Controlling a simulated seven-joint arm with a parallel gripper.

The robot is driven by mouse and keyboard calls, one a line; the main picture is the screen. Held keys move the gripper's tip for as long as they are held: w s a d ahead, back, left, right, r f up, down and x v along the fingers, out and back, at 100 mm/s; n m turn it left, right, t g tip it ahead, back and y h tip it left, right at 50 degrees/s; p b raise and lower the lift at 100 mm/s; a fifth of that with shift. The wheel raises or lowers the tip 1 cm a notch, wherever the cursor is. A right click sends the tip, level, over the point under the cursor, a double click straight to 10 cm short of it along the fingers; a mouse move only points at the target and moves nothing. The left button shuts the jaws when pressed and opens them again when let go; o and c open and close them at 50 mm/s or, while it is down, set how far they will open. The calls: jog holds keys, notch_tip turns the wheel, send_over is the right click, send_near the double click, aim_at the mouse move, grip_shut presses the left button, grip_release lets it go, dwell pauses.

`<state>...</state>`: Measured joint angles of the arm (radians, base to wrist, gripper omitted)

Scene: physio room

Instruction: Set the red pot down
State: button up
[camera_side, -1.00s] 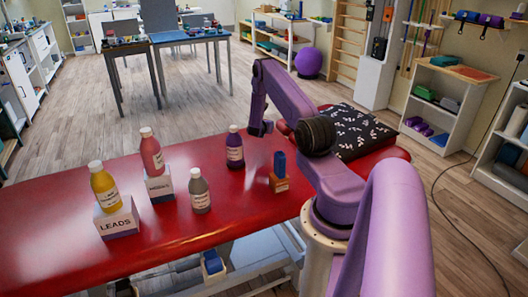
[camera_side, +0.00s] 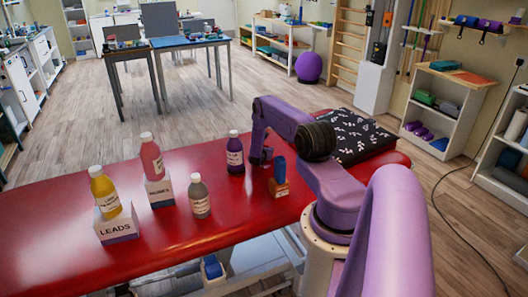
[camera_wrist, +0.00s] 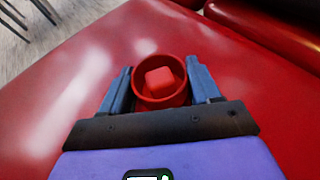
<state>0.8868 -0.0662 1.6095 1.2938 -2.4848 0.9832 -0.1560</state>
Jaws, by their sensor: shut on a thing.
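The red pot (camera_wrist: 162,102) is between my fingers in the wrist view, seen from above, with its round rim facing the camera. A smaller red block (camera_wrist: 160,80) lies inside it. My gripper (camera_wrist: 161,70) is shut on the pot, one blue-grey finger on each side. In the side view my gripper (camera_side: 260,157) is low over the red couch (camera_side: 235,213), just right of a purple bottle (camera_side: 235,155). The pot cannot be made out there. Whether it touches the couch top is hard to tell.
A grey bottle (camera_side: 199,195), a pink bottle (camera_side: 152,157) and a yellow bottle (camera_side: 105,192) stand to the left. A dark patterned cushion (camera_side: 352,135) lies at the right.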

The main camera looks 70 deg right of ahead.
jog(key=shift+f, duration=0.2)
jog(key=o, duration=1.1)
jog(key=shift+a+r, duration=0.1)
jog(key=shift+r, duration=0.1)
jog(key=v, duration=1.1)
jog(key=shift+a, duration=0.4)
jog(key=shift+r, duration=0.1)
